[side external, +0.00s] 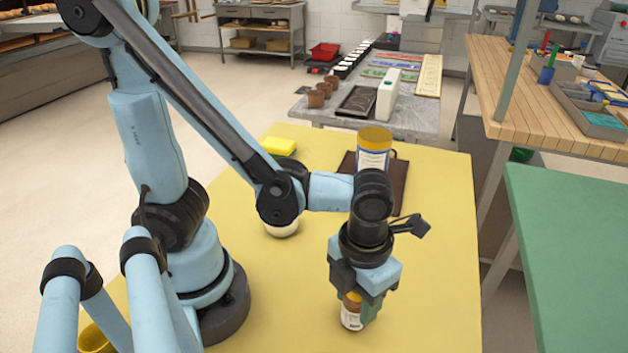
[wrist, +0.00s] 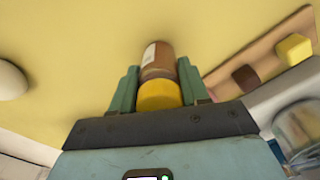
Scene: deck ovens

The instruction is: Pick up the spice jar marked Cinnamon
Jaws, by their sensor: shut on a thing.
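A small jar (side external: 351,317) with brown contents, a pale label and a yellow lid is in my gripper (side external: 358,308), low over the yellow table (side external: 430,290). In the wrist view, the same jar (wrist: 157,57) sits between the two green fingers, with its yellow lid toward the gripper's body. My gripper is shut on it from above. The label's writing cannot be read. Whether the jar's base touches the table cannot be told.
A larger yellow-lidded container (side external: 374,150) stands at the back by a dark brown board (side external: 399,200). A yellow sponge-like block (side external: 277,146) lies at the back left. A white round item (side external: 282,229) is partly behind my arm. The table's front right is clear.

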